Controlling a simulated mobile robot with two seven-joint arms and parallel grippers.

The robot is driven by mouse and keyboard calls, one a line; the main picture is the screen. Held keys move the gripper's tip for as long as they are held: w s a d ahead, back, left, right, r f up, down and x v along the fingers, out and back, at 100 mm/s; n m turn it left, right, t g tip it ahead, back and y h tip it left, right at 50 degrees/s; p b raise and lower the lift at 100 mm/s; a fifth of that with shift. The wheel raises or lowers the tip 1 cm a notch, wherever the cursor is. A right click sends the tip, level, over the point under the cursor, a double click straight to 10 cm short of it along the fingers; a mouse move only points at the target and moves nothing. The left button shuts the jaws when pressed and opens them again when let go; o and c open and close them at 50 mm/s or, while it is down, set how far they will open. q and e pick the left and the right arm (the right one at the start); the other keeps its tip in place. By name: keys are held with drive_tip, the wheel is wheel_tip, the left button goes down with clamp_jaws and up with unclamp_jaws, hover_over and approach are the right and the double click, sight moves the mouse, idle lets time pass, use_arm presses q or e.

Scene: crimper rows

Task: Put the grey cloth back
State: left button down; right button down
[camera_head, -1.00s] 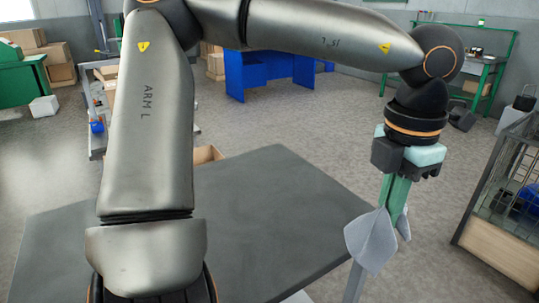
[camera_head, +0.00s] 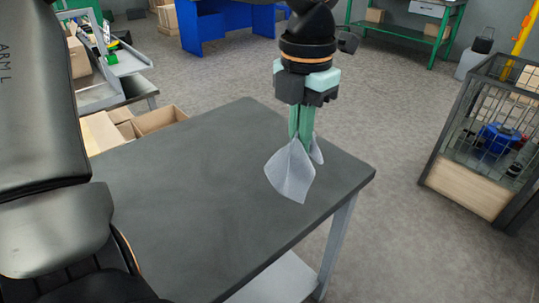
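The grey cloth (camera_head: 290,174) hangs in folds from the fingers of my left gripper (camera_head: 302,135). The green fingers point down and are shut on it, with a smaller fold showing on their right side. The cloth appears over the right part of the dark grey table (camera_head: 190,185), near its right corner. I cannot tell whether its lower tip touches the tabletop. My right gripper is not in view.
The tabletop is otherwise bare. A wire-sided crate (camera_head: 462,178) with a blue item stands on the floor at right. Open cardboard boxes (camera_head: 160,118) lie behind the table at left. A blue bench (camera_head: 225,25) and a green bench (camera_head: 420,32) stand farther back.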

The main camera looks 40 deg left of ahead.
use_arm(q)
drive_tip(key=shift+w+a+f+b, duration=0.2)
drive_tip(key=shift+w+a+f, duration=0.85)
drive_tip(key=shift+a+f, duration=0.9)
drive_tip(key=shift+w+a+f+b, duration=0.25)
drive_tip(key=shift+w+a+f, duration=0.75)
drive_tip(key=shift+a+f, duration=0.95)
drive_tip(key=shift+w+a+f+b, duration=0.2)
drive_tip(key=shift+w+a+f, duration=1.1)
drive_tip(key=shift+f, duration=1)
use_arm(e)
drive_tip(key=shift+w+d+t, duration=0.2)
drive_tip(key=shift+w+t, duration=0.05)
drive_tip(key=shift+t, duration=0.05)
use_arm(q)
drive_tip(key=shift+s+a, duration=0.25)
drive_tip(key=shift+s, duration=0.05)
drive_tip(key=c, duration=1.1)
unclamp_jaws()
drive_tip(key=o, duration=0.8)
drive_tip(key=shift+c, duration=0.2)
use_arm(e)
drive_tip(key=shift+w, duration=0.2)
